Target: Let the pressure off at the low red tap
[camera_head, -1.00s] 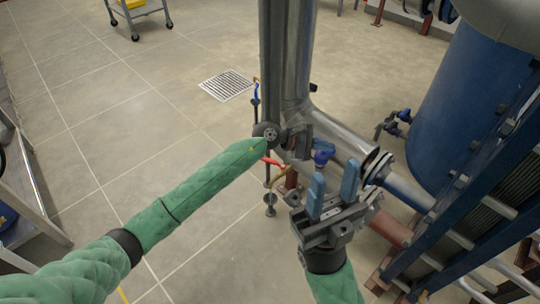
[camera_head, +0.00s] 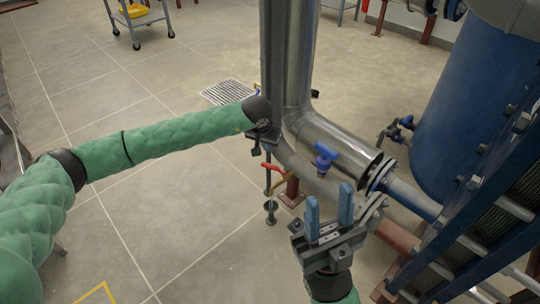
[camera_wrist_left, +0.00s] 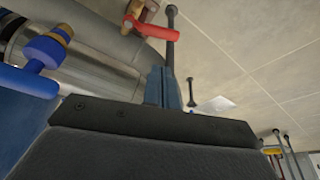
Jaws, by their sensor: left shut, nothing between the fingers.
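The low red tap (camera_head: 273,167) is a small red lever on a branch below the big steel pipe, left of the blue tap. In the left wrist view the red tap (camera_wrist_left: 150,28) shows at the top, beyond the fingers. My left gripper (camera_wrist_left: 166,88) is shut and empty, its fingers pointing toward the tap's area but apart from it. In the head view its body is just above the red tap, against the pipe, and its fingertips cannot be made out. My right gripper (camera_head: 328,222) is open and empty, pointing up, in front of the lower pipe.
A blue tap (camera_head: 326,155) sits on the horizontal pipe (camera_head: 330,136); it also shows in the left wrist view (camera_wrist_left: 45,52). The vertical steel pipe (camera_head: 284,60) stands beside my left wrist. The plate stack and blue tank (camera_head: 450,90) fill the right.

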